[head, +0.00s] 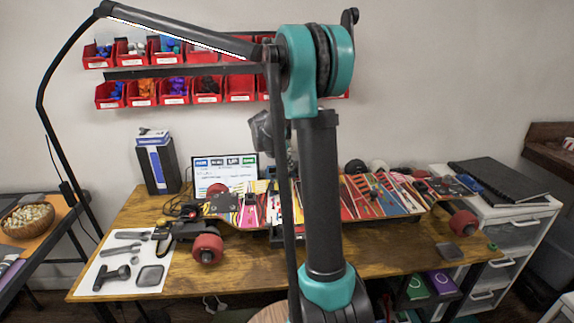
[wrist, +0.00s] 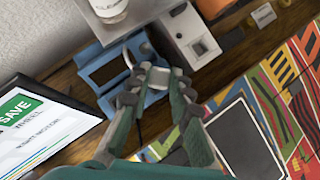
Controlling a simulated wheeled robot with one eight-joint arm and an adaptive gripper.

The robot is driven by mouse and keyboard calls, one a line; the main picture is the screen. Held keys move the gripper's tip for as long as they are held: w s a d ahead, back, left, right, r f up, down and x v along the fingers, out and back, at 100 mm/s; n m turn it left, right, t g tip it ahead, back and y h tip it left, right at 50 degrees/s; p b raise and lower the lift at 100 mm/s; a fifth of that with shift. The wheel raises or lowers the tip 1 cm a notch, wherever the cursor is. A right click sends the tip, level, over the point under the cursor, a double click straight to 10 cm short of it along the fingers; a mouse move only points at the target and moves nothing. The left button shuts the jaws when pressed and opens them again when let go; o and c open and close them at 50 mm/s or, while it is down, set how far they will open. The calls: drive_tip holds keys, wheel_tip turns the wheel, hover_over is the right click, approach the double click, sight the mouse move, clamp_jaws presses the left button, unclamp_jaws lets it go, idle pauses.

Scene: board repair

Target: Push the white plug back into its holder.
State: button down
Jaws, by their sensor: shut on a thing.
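In the wrist view, my gripper (wrist: 158,82) is shut on a small pale, rounded piece, which looks like the white plug (wrist: 159,76). The fingers hide part of it. In the head view my arm hides the plug and most of my gripper.
A screen (wrist: 45,125) is at the left. A patterned skateboard deck (head: 390,205) lies across the wooden bench (head: 330,265). Red bins (head: 174,97) hang on the wall.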

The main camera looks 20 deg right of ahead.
drive_tip(key=shift+f, duration=1)
idle(2.2)
drive_tip(key=c, duration=1.3)
unclamp_jaws()
drive_tip(key=shift+o, duration=0.6)
drive_tip(key=shift+o, duration=0.8)
drive_tip(key=shift+r, duration=0.25)
drive_tip(key=shift+r, duration=0.35)
drive_tip(key=shift+r, duration=0.35)
